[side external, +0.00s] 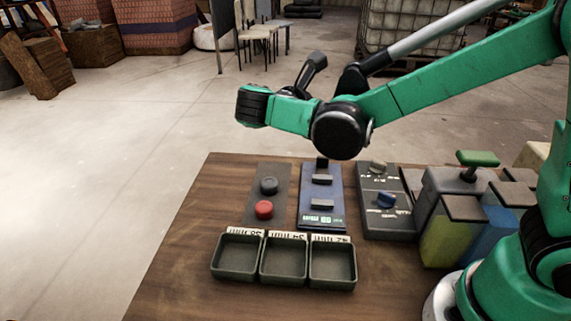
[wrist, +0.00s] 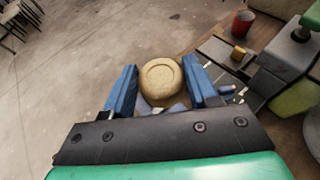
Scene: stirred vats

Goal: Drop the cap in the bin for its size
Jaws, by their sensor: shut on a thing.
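In the wrist view, my gripper (wrist: 160,88) has its blue fingers shut on a tan round cap (wrist: 161,80) with a ring on its face. No bin is under the cap there; bare floor lies beyond it. In the side view the fingers and held cap cannot be made out. Three dark open bins stand side by side at the table's front: left bin (side external: 237,257), middle bin (side external: 284,261) and right bin (side external: 333,265). Their upside-down labels seem to read 38, 34 and 42 mm. All three look empty.
A knobbed panel (side external: 386,215) and green-handled machine (side external: 478,158) stand right.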

